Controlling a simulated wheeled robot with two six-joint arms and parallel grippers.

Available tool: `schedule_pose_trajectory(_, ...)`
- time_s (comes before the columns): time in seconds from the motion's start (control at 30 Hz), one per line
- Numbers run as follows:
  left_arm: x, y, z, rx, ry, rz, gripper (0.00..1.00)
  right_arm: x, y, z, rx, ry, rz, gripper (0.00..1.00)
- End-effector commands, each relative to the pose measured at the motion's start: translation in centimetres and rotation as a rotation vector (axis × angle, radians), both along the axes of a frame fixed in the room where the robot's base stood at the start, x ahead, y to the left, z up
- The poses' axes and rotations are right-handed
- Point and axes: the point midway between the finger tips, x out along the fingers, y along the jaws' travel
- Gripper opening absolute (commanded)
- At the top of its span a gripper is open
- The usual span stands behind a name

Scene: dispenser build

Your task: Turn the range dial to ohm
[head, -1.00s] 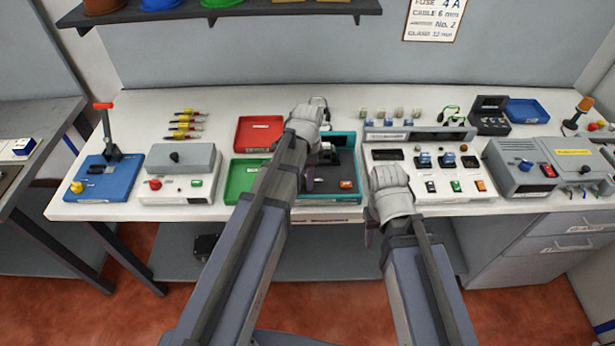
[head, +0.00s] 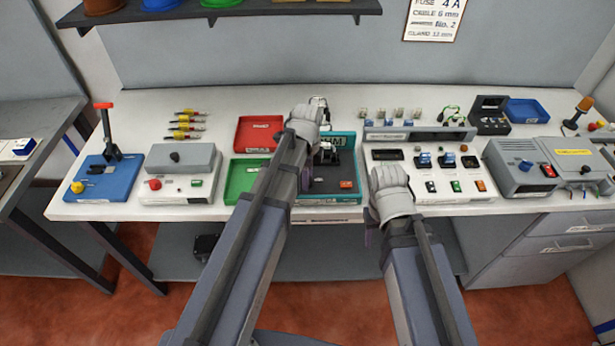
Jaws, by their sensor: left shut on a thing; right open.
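I cannot make out a dial marked for range or ohm. A black meter-like unit (head: 490,114) with a dark window stands at the back right. Other knobs are a blue one (head: 526,165) on the right grey box and a black one (head: 174,157) on the left grey box. My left gripper (head: 306,180) is over the left part of the teal-edged station (head: 345,196). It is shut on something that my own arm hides. My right gripper (head: 369,232) is open and empty at the bench's front edge, left of the white switch panel (head: 455,202).
Red (head: 257,133) and green (head: 243,180) trays lie left of my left arm. A blue lever station (head: 108,180) stands at the far left. The right grey box (head: 522,176) and a blue tray (head: 527,111) are on the right.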

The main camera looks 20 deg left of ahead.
Motion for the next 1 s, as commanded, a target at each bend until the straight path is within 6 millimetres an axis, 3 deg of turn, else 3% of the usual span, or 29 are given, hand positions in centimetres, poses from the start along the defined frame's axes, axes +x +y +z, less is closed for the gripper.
schedule_pose_trajectory(0.33,-0.07,-0.01,-0.02,0.000,0.001,-0.001,0.00,0.00,0.00,-0.02,0.000,0.000,0.000,0.50)
schedule_pose_trajectory(0.37,-0.07,-0.01,-0.02,0.000,0.001,-0.001,0.46,0.00,0.00,-0.02,0.000,0.000,0.000,0.50)
schedule_pose_trajectory(0.6,-0.03,0.00,-0.01,0.000,0.001,0.000,0.73,0.00,0.00,-0.01,0.000,0.000,0.000,0.50)
schedule_pose_trajectory(1.0,-0.01,0.00,0.49,0.000,0.000,0.000,0.73,0.00,0.00,0.49,0.000,0.000,0.000,0.50)
